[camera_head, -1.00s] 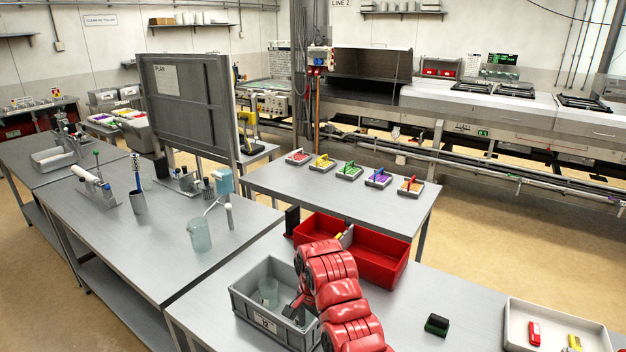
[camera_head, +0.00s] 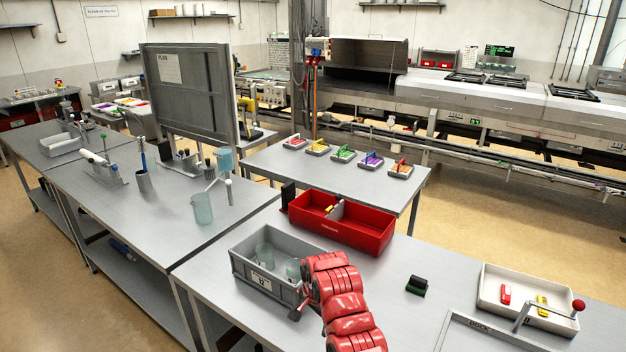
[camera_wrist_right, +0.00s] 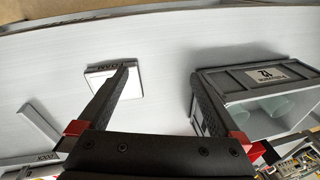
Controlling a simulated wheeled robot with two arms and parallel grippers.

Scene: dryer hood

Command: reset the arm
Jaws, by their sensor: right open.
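My right arm (camera_head: 343,300), red and segmented, comes up from the bottom of the head view. My right gripper (camera_head: 303,297) is at the near right side of the grey crate (camera_head: 243,273), mostly hidden by the arm. In the right wrist view my right gripper (camera_wrist_right: 163,85) is open, with nothing between its fingers. The labelled grey crate (camera_wrist_right: 270,80) is beside the right finger there, with two translucent beakers (camera_wrist_right: 283,105) inside. My left gripper is not in view.
A red divided bin (camera_head: 370,235) stands behind the crate. To the right are a black-and-green block (camera_head: 416,285), a white tray (camera_head: 490,308) with red and yellow items, and a frame marked DOCK (camera_head: 470,325). Bare tabletop lies between them.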

